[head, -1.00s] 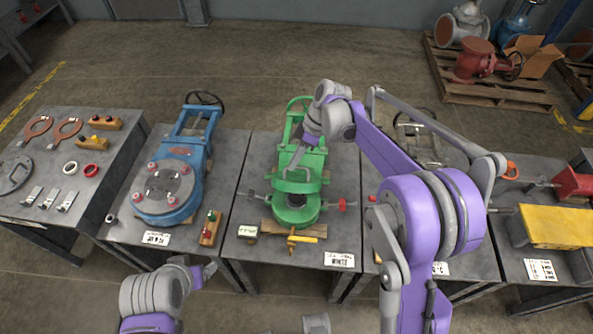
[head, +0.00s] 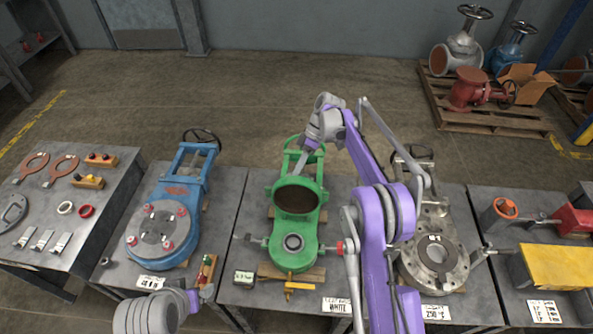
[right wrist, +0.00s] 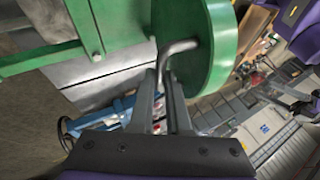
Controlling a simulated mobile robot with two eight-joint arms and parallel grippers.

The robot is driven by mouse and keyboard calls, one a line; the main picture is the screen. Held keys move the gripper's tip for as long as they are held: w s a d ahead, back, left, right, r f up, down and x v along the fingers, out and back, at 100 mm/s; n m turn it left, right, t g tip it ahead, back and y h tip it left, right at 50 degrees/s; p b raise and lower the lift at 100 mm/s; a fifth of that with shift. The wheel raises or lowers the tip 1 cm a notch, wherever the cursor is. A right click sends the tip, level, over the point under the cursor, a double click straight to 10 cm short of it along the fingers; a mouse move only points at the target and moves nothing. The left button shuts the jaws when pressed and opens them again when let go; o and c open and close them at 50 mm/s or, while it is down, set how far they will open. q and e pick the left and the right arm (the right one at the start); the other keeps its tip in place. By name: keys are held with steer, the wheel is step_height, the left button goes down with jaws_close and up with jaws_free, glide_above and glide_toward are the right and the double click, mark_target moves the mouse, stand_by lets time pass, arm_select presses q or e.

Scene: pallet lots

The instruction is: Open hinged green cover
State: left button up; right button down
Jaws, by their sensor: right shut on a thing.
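The green valve (head: 293,262) lies on the middle table with its round port facing up. Its hinged green cover (head: 318,196) stands raised behind the port, with its dark inner face (head: 295,199) toward me. My right gripper (head: 302,160) is behind the cover. In the right wrist view, its fingers (right wrist: 168,82) are shut on a bent grey handle (right wrist: 182,47) on the green cover (right wrist: 205,50). The head view hides this grip behind the cover. My left gripper (head: 200,294) is low at the left, away from the valve; its jaws are unclear.
A blue valve (head: 168,215) lies to the left and a grey flanged valve (head: 435,255) to the right, partly behind my right arm. A wooden block with a yellow-handled tool (head: 300,287) sits at the green valve's front. A yellow box (head: 555,268) is far right.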

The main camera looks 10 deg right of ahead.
arm_select(q)
steer(key=shift+w+r+p, duration=0.35)
steer(key=shift+w+r, duration=0.1)
steer(key=shift+r, duration=0.15)
arm_select(e)
steer(key=shift+w+f+g, duration=0.2)
steer(key=shift+w+g, duration=0.3)
steer(key=shift+w, duration=0.2)
arm_select(q)
steer(key=shift+d, duration=0.1)
arm_select(e)
steer(key=c, duration=0.9)
jaws_free()
arm_select(q)
steer(key=w+r+p, duration=0.3)
steer(key=r+p, duration=0.1)
steer(key=r, duration=0.3)
steer(key=shift+w+t+p, duration=0.35)
steer(key=shift+t, duration=0.05)
arm_select(e)
steer(key=v, duration=1.1)
steer(key=shift+w+d+f, duration=0.1)
steer(key=shift+d+f, duration=0.1)
steer(key=shift+d, duration=0.05)
